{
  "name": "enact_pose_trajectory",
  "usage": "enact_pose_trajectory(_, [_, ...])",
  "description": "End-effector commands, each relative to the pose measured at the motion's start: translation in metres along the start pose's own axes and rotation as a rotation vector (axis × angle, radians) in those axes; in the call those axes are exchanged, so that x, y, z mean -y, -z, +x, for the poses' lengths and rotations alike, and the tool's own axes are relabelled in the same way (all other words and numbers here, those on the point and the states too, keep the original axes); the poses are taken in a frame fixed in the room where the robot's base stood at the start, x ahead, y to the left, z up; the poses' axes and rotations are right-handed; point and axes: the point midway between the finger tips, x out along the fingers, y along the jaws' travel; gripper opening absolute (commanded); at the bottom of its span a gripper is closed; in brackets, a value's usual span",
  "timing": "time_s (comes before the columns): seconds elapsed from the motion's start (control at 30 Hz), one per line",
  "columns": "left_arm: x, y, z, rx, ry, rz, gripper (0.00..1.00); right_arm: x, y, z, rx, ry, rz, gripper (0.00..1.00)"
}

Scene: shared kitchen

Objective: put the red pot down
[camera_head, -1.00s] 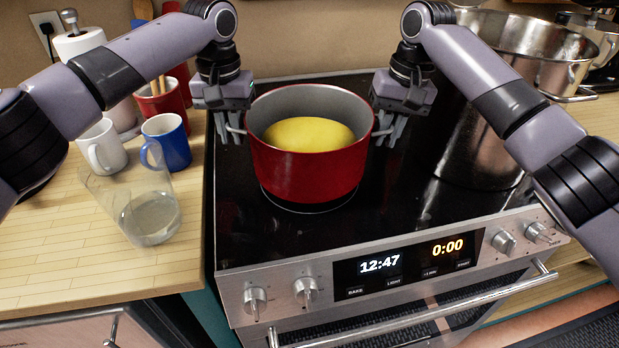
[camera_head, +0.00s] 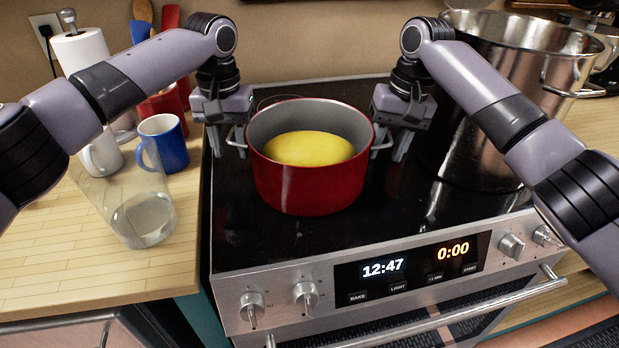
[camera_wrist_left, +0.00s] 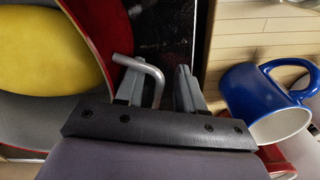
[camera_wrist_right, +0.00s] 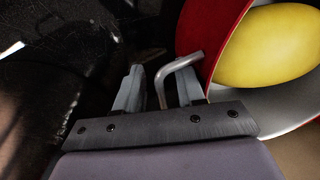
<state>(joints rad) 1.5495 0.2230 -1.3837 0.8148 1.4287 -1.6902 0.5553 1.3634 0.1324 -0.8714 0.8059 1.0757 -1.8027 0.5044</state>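The red pot (camera_head: 308,188) is upright on the black cooktop, apparently resting on it. A smooth yellow object (camera_head: 309,149) lies inside it. My left gripper (camera_head: 229,147) is at the pot's left handle; in the left wrist view the handle (camera_wrist_left: 154,72) passes between the spread fingers (camera_wrist_left: 160,82). My right gripper (camera_head: 396,146) is at the right handle; in the right wrist view that handle (camera_wrist_right: 176,66) stands between the spread fingers (camera_wrist_right: 160,85). Both grippers are open around the handles. The pot's underside is hidden.
A large steel pot (camera_head: 480,150) stands at the right of the cooktop (camera_head: 255,235). On the wooden counter (camera_head: 50,240) at the left are a glass (camera_head: 143,215), a blue mug (camera_head: 170,145) and a white mug (camera_head: 103,155). Bare cooktop shows in front of the red pot.

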Motion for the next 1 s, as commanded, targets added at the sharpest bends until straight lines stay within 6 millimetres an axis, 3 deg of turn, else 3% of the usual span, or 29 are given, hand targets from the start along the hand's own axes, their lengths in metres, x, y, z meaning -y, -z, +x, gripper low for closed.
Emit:
enact_pose_trajectory(0.27, [-0.002,0.000,-0.008,-0.002,-0.003,0.004,0.38,0.002,0.000,0.000,-0.001,0.002,-0.003,0.38])
enact_pose_trajectory(0.7, [-0.001,0.000,-0.071,-0.002,-0.003,0.001,0.38,0.003,0.000,0.000,-0.001,0.004,-0.005,0.38])
enact_pose_trajectory(0.87, [0.000,0.000,-0.079,0.000,0.000,0.001,0.38,0.003,0.000,-0.002,-0.002,0.004,-0.005,0.38])
enact_pose_trajectory(1.0, [0.000,0.000,-0.081,0.001,0.000,0.001,0.38,0.003,0.001,-0.018,-0.004,0.005,-0.005,0.38])
